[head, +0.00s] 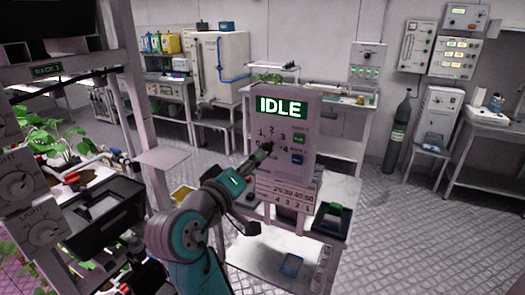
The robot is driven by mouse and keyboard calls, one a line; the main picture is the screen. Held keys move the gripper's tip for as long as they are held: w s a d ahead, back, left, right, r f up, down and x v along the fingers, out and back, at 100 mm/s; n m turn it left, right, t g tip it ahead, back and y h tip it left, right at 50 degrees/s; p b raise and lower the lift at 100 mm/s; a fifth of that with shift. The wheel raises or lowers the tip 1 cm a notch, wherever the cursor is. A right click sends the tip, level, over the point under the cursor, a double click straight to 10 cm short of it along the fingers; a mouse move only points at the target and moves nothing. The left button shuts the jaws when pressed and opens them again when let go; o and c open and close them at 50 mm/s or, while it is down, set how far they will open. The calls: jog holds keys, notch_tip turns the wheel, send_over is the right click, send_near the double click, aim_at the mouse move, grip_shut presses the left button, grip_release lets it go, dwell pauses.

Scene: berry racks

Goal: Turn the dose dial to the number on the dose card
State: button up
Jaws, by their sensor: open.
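A grey panel (302,105) stands on a white cart, with a green-lit display (281,107) reading "IDLE". My gripper (267,149) is in front of these numbers, pointing at the panel. It covers most of the dose dial, so the dial's pointer setting cannot be read. The jaws are open; whether they are around the knob or only in front of it cannot be told. No separate dose card can be identified.
A green button (299,138) and a blue button (297,158) sit right of the dial. A dark box (331,221) stands on the cart's right side. A plant rack with two "LIGHT" knobs is close on the left. The floor at right is clear.

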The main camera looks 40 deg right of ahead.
aim_at(265, 150)
jog(key=x, duration=0.7)
jog(key=shift+d, duration=0.2)
grip_shut()
